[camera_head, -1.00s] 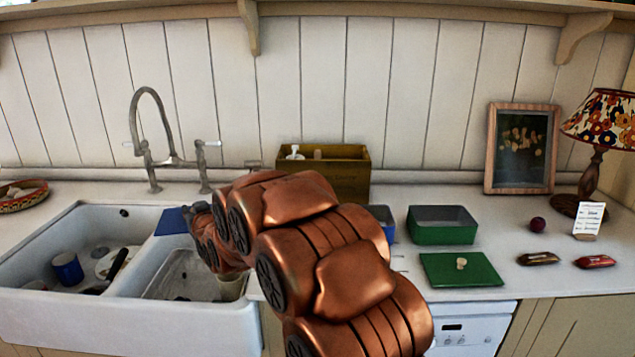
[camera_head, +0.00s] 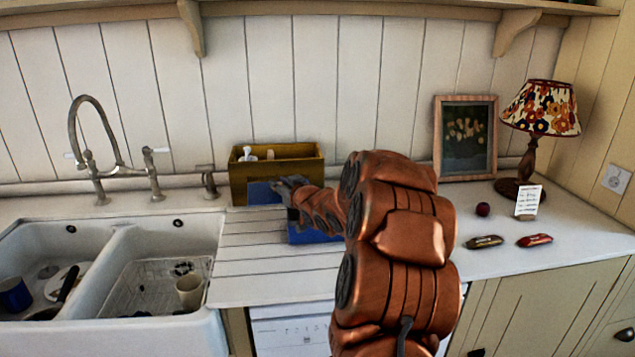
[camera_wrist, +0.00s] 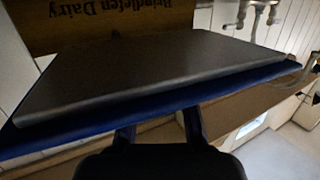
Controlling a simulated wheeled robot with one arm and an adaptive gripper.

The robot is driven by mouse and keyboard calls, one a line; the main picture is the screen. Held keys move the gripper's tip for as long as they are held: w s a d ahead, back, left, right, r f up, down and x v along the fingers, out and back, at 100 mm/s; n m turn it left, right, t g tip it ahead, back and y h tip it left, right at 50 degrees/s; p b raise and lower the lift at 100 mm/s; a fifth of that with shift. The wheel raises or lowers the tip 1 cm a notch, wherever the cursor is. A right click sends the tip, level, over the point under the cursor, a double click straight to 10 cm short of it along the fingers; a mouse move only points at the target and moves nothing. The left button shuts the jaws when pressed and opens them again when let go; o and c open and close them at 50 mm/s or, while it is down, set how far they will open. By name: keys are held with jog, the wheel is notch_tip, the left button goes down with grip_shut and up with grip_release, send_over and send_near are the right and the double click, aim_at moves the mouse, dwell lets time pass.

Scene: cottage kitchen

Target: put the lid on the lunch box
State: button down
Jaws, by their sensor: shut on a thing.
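My gripper (camera_head: 284,188) is shut on a blue lid (camera_head: 262,193), held in front of the wooden crate and up from the counter. In the wrist view the lid (camera_wrist: 150,107) fills the middle as a tilted slab with a grey face and blue edge, just beyond my fingers (camera_wrist: 160,130). The blue lunch box (camera_head: 308,236) stands on the counter below and slightly right of my gripper; my arm hides part of it. I cannot see whether the lid touches anything below.
A wooden crate (camera_head: 304,172) stands against the wall behind the lid. The double sink (camera_head: 85,255) is to the left. A lamp (camera_head: 534,150), picture frame (camera_head: 465,138), small ball (camera_head: 483,209), card (camera_head: 528,201) and two pocketknife-like items (camera_head: 484,242) are to the right.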

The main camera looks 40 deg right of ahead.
jog(key=s+d+h, duration=0.1)
jog(key=s+d, duration=0.6)
jog(key=d, duration=0.1)
jog(key=shift+m, duration=0.3)
notch_tip(320, 180, down, 6)
jog(key=b, duration=0.5)
jog(key=shift+a+p, duration=0.1)
jog(key=shift+p, duration=0.4)
dwell(0.6)
jog(key=shift+f+b, duration=0.4)
jog(key=shift+f, duration=0.2)
dwell(0.6)
jog(key=c, duration=1.3)
grip_release()
jog(key=shift+o, duration=0.2)
jog(key=shift+s, duration=0.15)
jog(key=p+v, duration=0.2)
jog(key=v, duration=0.8)
jog(key=shift+s+r, duration=0.2)
jog(key=shift+s, duration=0.15)
